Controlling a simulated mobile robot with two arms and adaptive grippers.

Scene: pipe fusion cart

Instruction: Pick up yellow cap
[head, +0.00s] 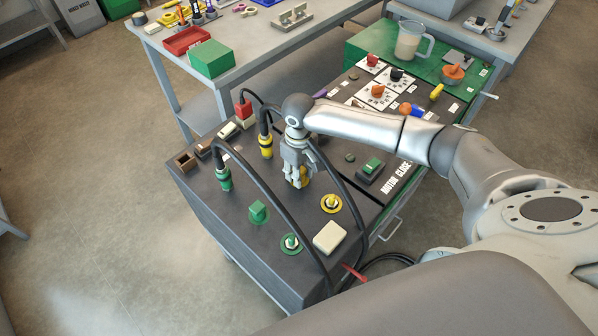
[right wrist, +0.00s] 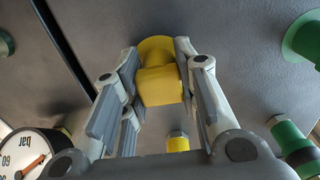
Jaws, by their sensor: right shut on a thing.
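The yellow cap (right wrist: 160,85) sits between the two fingers of my right gripper (right wrist: 158,58) in the right wrist view, with a rounded yellow base against the dark cart top. In the head view my right gripper (head: 297,178) points down at the cart top, shut on the yellow cap (head: 303,177), which the fingers partly hide. I cannot tell whether the cap is clear of the surface. My left gripper is not in view.
The dark cart (head: 230,240) carries a yellow connector (head: 266,147), a green connector (head: 223,178), a green cap (head: 258,211), a yellow port (head: 331,203), a green port (head: 291,243) and a cream block (head: 329,238). Black hoses arch close around my gripper.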

